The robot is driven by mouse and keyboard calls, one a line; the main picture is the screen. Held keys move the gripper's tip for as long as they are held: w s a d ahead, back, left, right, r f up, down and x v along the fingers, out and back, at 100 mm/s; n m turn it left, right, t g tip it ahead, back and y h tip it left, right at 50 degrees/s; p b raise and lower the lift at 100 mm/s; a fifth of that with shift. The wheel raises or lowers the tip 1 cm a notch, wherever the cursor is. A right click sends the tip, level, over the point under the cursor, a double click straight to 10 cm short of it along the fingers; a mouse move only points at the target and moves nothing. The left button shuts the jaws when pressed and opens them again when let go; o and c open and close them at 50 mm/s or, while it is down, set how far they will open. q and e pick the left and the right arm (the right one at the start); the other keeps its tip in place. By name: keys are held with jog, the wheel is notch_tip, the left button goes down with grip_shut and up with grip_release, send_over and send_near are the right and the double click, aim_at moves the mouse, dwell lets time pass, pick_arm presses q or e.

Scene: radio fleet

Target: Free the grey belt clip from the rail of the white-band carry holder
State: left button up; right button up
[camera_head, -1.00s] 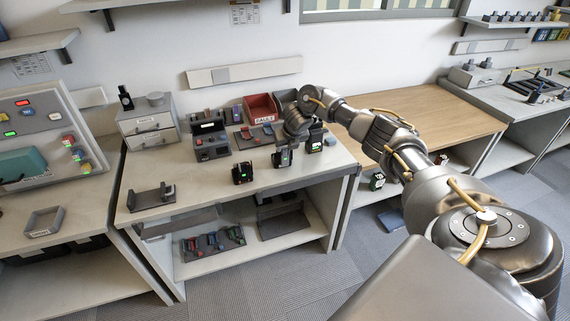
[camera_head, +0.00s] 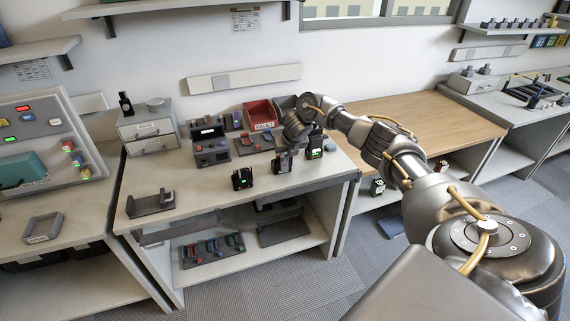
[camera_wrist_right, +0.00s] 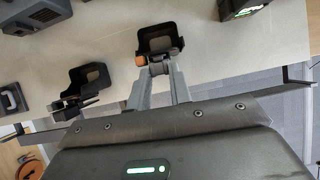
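My right gripper (camera_wrist_right: 157,76) reaches the front part of the bench top, and it also shows in the head view (camera_head: 284,158). Its two grey fingers run up to a dark, open-framed carry holder (camera_wrist_right: 160,40) with a small orange part at its left corner. A small grey piece, seemingly the belt clip (camera_wrist_right: 156,67), sits between the fingertips at the holder's near edge. Whether the fingers press on it is too small to tell. No white band shows clearly. A second dark holder (camera_wrist_right: 88,80) stands to the left, also in the head view (camera_head: 242,179). My left gripper is out of view.
A radio with a green display (camera_head: 314,145) stands close to the right of the gripper. A grey charger box (camera_head: 211,148) and a red bin (camera_head: 261,115) stand behind. A dark cradle (camera_head: 150,203) is at left.

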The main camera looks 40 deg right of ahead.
grip_shut()
jog(key=shift+r, duration=0.15)
notch_tip(320, 180, up, 6)
jog(key=p, duration=0.5)
jog(key=shift+r+p, duration=0.2)
jog(key=shift+p, duration=0.2)
dwell(0.6)
